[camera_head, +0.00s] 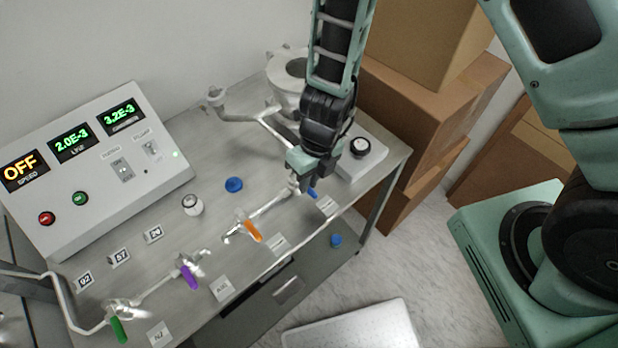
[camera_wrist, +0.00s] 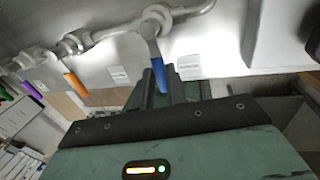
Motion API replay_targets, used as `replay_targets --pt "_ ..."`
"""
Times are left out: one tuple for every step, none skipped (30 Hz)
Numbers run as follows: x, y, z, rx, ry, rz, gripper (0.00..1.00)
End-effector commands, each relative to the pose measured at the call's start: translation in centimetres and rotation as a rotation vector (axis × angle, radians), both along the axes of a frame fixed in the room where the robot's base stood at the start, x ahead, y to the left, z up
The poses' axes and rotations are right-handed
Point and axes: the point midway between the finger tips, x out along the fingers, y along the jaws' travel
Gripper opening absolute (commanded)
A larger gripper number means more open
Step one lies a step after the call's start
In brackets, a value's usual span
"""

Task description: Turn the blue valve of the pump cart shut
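The blue valve has a blue lever handle (camera_head: 313,193) at the right end of the pipe line on the pump cart (camera_head: 215,215). In the head view my gripper (camera_head: 306,181) is right at this valve and hides much of it. In the wrist view the blue handle (camera_wrist: 156,66) hangs down from its valve body, and its lower end lies between the two fingers of my gripper (camera_wrist: 160,82). The fingers are close to the handle on both sides. I cannot tell whether they press on it.
Orange (camera_head: 253,231), purple (camera_head: 190,277) and green (camera_head: 119,329) valve handles lie along the same pipe to the left. A round gauge (camera_head: 361,147) is just right of my gripper. Cardboard boxes (camera_head: 425,120) stand behind on the right. A control box (camera_head: 95,170) sits at left.

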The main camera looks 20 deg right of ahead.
Motion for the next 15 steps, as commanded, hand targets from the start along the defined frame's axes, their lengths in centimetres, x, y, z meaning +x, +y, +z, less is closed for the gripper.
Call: replay_targets --pt "0.1 0.1 0.1 0.002 -0.003 -0.002 0.27" --pt "0.1 0.1 0.1 0.002 -0.003 -0.002 0.35" --pt "0.1 0.1 0.1 0.001 -0.003 -0.001 0.35" --pt "0.1 0.1 0.1 0.001 -0.003 -0.001 0.35" --pt "0.1 0.1 0.1 0.001 -0.002 0.000 0.35" --pt "0.1 0.1 0.1 0.001 -0.002 0.000 0.35" --pt "0.1 0.0 0.1 0.001 -0.002 0.000 0.35" --pt "0.1 0.0 0.1 0.001 -0.002 0.001 0.35" --pt "0.0 0.0 0.1 0.001 -0.001 0.001 0.35" --pt "0.0 0.0 0.1 0.000 -0.001 0.001 0.35" --pt "0.1 0.0 0.2 0.000 -0.001 0.001 0.35" --pt "0.1 0.0 0.4 0.001 -0.001 0.002 0.35" --pt "0.1 0.0 0.6 0.002 -0.002 0.002 0.35" --pt "0.1 0.0 0.9 0.001 -0.002 0.003 0.35" --pt "0.2 -0.1 1.4 0.001 -0.004 0.004 0.35"
